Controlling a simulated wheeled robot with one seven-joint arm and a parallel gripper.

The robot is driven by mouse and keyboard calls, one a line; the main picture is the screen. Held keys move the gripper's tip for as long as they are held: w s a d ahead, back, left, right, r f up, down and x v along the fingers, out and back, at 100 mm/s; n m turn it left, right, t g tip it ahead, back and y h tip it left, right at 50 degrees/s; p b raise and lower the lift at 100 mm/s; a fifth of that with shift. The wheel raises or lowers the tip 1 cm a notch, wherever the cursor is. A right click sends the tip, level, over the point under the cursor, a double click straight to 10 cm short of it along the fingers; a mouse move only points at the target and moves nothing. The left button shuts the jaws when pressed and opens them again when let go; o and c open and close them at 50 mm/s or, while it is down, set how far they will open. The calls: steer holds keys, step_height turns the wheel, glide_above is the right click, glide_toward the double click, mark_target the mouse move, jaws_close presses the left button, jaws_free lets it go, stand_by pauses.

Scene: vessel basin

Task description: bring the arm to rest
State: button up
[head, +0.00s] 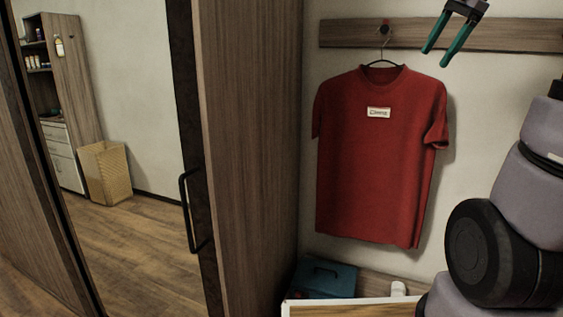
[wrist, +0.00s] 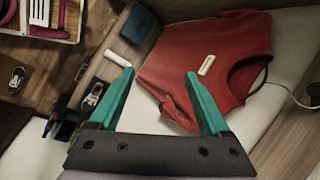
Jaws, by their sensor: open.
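My gripper (head: 436,56) is at the top right of the head view, its two teal fingers apart and pointing down to the left. Nothing is between them. In the wrist view the open fingers (wrist: 159,76) reach up from the bottom, in front of a red T-shirt. My arm's grey links with dark joints fill the right edge of the head view.
The red T-shirt (head: 378,165) hangs on a hanger from a wooden wall rail (head: 345,34). Below it are a teal box (head: 327,279) and a small white object (head: 398,289). A mirrored door with a black handle (head: 187,215) stands at left.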

steer(key=s+a+f+n+t+h, duration=0.1)
steer(key=s+a+f+n+t, duration=0.2)
steer(key=s+a+f+n, duration=0.8)
steer(key=s+a, duration=0.1)
steer(key=s, duration=0.3)
steer(key=shift+a+n, duration=0.25)
steer(key=shift+n, duration=0.15)
steer(key=shift+f, duration=0.1)
stand_by(0.3)
